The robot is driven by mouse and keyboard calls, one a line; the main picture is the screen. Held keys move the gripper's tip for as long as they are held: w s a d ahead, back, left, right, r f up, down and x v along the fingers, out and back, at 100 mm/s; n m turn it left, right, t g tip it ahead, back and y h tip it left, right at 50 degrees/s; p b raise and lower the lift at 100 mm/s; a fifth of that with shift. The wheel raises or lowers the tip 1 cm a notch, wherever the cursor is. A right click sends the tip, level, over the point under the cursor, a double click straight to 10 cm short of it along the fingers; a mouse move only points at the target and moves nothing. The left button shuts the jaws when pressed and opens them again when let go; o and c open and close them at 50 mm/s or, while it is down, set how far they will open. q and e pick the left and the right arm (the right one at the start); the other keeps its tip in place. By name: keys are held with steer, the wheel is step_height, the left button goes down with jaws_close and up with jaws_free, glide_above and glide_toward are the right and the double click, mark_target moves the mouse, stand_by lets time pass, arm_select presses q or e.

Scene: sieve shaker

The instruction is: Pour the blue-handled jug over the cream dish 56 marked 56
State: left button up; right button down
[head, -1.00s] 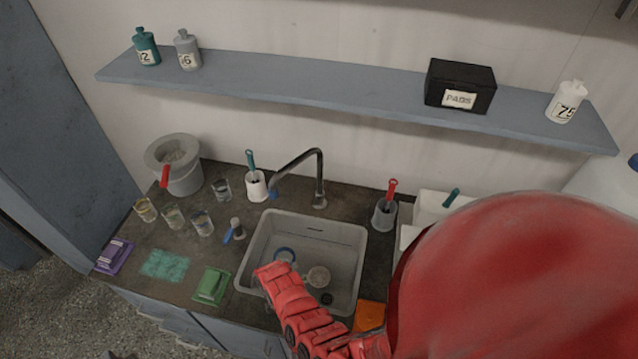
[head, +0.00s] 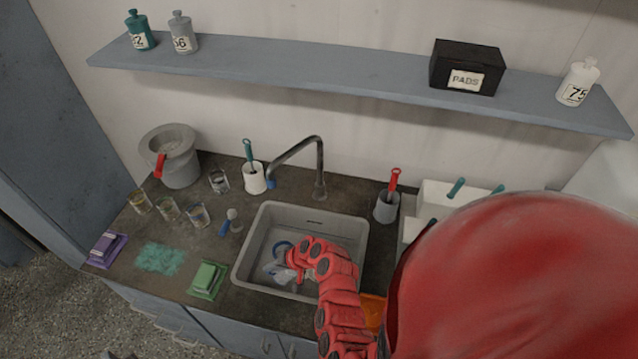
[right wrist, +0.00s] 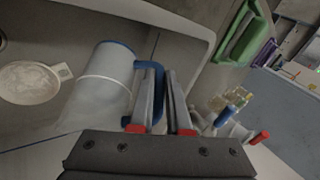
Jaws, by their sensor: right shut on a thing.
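The blue-handled jug (right wrist: 100,85) has a pale, cloudy body and a blue band at one end. In the right wrist view my right gripper (right wrist: 161,75) is shut on its blue handle. In the head view the jug (head: 276,270) and right gripper (head: 292,267) are over or in the sink, with my red arm covering part of it. A pale, round dish (right wrist: 30,82) with a small tab lies in the sink in the right wrist view. No number is readable on it. In the head view my arm hides the dish. My left gripper is out of view.
The grey sink (head: 250,262) has a tap (head: 319,165) behind it. A brush holder (head: 386,207) stands to the right.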

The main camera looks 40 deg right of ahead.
steer(key=shift+s+d+r+y+b, duration=0.1)
steer(key=shift+d+r+y+b, duration=0.2)
steer(key=shift+r+b, duration=0.1)
steer(key=shift+d+r, duration=0.2)
steer(key=shift+d+r+m+t+y+b, duration=0.15)
steer(key=shift+r+m+t+y+b, duration=0.2)
steer(key=shift+r+y, duration=0.25)
steer(key=shift+s+d+r+y, duration=0.1)
steer(key=shift+d+r+y, duration=0.1)
steer(key=shift+r+y, duration=0.15)
steer(key=shift+s+d+r+t+y+b, duration=0.15)
steer(key=shift+d+r+t+y+b, duration=0.4)
steer(key=shift+b, duration=1)
stand_by(0.4)
steer(key=shift+s+d+r+m+y+b, duration=0.1)
steer(key=shift+d+r+m+y+b, duration=0.2)
steer(key=shift+r+y+b, duration=0.35)
steer(key=shift+s+d+r+m+y+b, duration=0.1)
steer(key=shift+d+r+m+y+b, duration=0.2)
steer(key=shift+b, duration=0.6)
stand_by(0.6)
steer(key=shift+s+d+r+t+y+b, duration=0.15)
steer(key=shift+d+t+y+b, duration=0.1)
steer(key=shift+d+b, duration=0.25)
steer(key=shift+s+d+r+t+y+b, duration=0.1)
steer(key=shift+d+t+y+b, duration=0.1)
steer(key=shift+d+b, duration=0.2)
steer(key=shift+s+d+r+y+b, duration=0.1)
steer(key=shift+d+r+y+b, duration=0.2)
steer(key=shift+d+b, duration=0.35)
